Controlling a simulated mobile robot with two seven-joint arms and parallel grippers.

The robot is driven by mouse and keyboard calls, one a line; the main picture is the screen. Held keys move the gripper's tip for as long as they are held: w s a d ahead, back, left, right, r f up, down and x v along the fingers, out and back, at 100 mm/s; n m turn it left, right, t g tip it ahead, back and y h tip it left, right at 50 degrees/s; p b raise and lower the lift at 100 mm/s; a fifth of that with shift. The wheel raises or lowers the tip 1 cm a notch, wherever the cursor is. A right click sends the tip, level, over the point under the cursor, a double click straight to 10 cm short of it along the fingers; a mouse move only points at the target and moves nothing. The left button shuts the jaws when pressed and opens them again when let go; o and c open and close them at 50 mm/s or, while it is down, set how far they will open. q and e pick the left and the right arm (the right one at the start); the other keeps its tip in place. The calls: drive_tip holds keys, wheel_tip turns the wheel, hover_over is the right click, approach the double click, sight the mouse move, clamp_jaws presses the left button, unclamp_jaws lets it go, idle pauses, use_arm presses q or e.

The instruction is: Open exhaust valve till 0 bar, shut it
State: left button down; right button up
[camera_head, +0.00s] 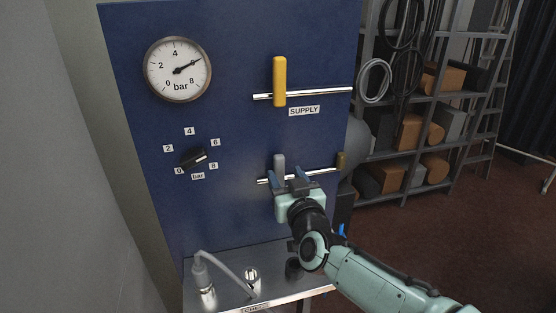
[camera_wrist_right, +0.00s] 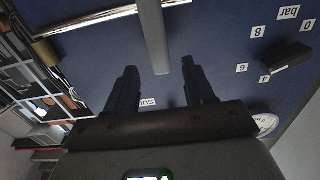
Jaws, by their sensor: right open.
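A blue panel (camera_head: 235,135) carries a round bar gauge (camera_head: 178,69); its needle points to the upper right, at about 6. A grey lever (camera_head: 279,165) stands upright on the lower pipe (camera_head: 318,172); I take it for the exhaust valve, though I see no label for it. My right gripper (camera_head: 296,182) is open in front of this lever. In the right wrist view the lever's end (camera_wrist_right: 153,40) reaches between the open fingertips (camera_wrist_right: 160,70), with gaps beside it. My left gripper is not in view.
A yellow supply handle (camera_head: 279,80) stands upright on the upper pipe. A black knob (camera_head: 193,159) sits on a 0 to 8 scale. A metal shelf (camera_head: 230,284) below holds a grey hose (camera_head: 228,272) and small fittings. Storage racks (camera_head: 405,105) stand at the right.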

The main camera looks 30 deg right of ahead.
sight(281, 166)
drive_tip(key=p+x, duration=0.1)
drive_tip(key=x, duration=0.3)
drive_tip(key=shift+w+d+r, duration=0.1)
drive_tip(key=shift+w, duration=0.15)
drive_tip(key=shift+p+x, duration=0.4)
drive_tip(key=shift+x, duration=0.35)
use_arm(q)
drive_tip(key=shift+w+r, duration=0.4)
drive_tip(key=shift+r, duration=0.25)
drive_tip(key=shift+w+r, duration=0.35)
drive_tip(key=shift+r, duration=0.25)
use_arm(e)
clamp_jaws()
